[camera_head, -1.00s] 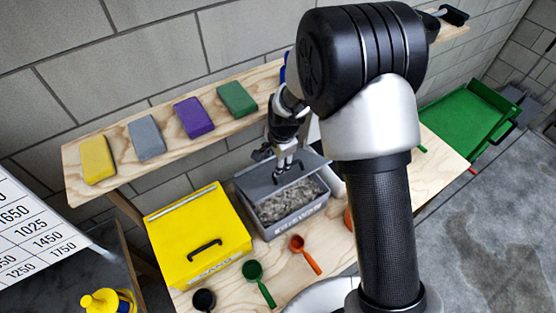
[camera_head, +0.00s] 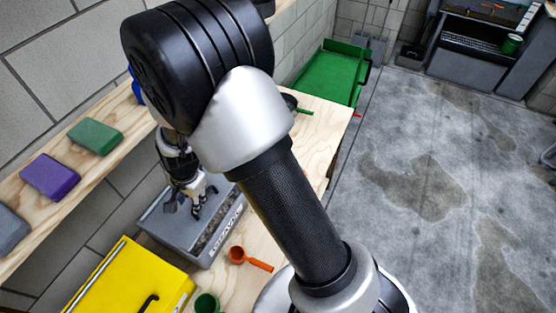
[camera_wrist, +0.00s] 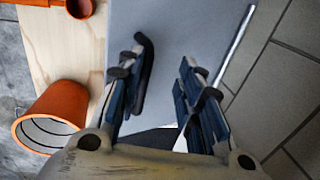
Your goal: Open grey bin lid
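The grey bin (camera_head: 209,258) with gravel stands on the wooden table in the head view. Its grey lid (camera_head: 158,224) is partly open, with a strip of gravel (camera_head: 218,232) showing along the front. My gripper (camera_head: 197,212) is over the lid. In the wrist view my gripper (camera_wrist: 163,85) is open, its two fingers apart above the grey lid surface (camera_wrist: 185,40). The black lid handle (camera_wrist: 144,70) lies between the fingers, close to the left one. I cannot tell whether they touch. The lid's exact tilt is unclear.
A yellow bin (camera_head: 130,280) stands left of the grey one. An orange scoop (camera_head: 240,255) and a green scoop (camera_head: 206,303) lie in front. An orange cup (camera_wrist: 50,118) is left in the wrist view. A shelf with blocks (camera_head: 95,136) runs along the wall.

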